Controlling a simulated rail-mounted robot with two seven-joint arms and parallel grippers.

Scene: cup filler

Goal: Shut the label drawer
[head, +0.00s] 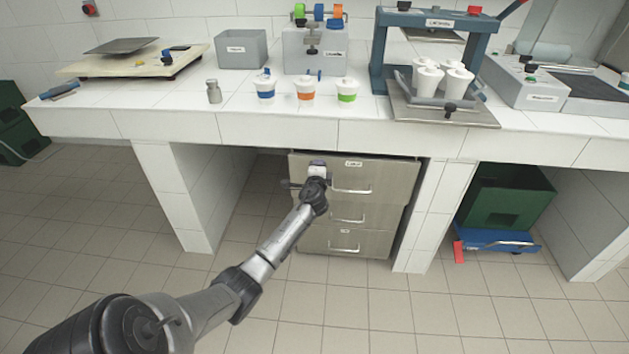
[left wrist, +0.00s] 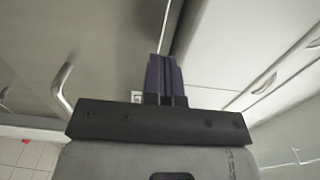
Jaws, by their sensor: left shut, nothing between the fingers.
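The label drawer (head: 388,182) is the top drawer of a grey metal cabinet under the white counter. It has a small white label and a bar handle (head: 352,190). Its front looks slightly forward of the drawers below, but I cannot tell the exact gap. My left gripper (head: 318,166) is shut and empty, at the left part of the drawer front, left of the handle. In the left wrist view its purple fingers (left wrist: 165,75) point at the grey metal front, with a handle (left wrist: 62,90) to the left. I cannot tell whether they touch. My right gripper is not in view.
Two more drawers (head: 345,243) with handles sit below. White tiled supports (head: 178,195) stand on both sides of the cabinet. The counter above holds several cups, a scale (head: 135,62) and a grey press (head: 315,50). A green crate (head: 505,200) is at right. The floor in front is clear.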

